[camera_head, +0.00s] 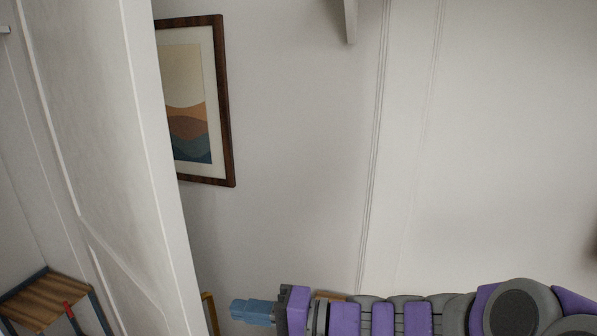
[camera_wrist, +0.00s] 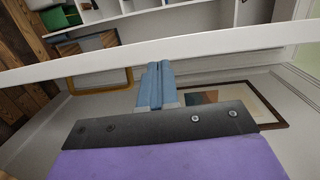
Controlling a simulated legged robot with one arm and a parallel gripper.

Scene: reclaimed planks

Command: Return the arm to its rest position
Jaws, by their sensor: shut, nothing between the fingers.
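My gripper (camera_head: 236,311) is at the bottom middle of the head view, with its blue fingers pointing left. My purple and grey arm stretches from it to the lower right corner. In the wrist view the blue fingers of my gripper (camera_wrist: 156,72) lie together, shut, with nothing between them. The fingertips point toward a long white edge (camera_wrist: 220,43) that crosses the wrist view; I cannot tell whether they touch it.
A white panel (camera_head: 125,150) stands left of my gripper. A framed picture (camera_head: 226,110) hangs behind it. A slatted wooden rack (camera_head: 45,300) with a blue frame is at lower left. White shelves (camera_wrist: 195,15) and a green box (camera_wrist: 45,20) show in the wrist view.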

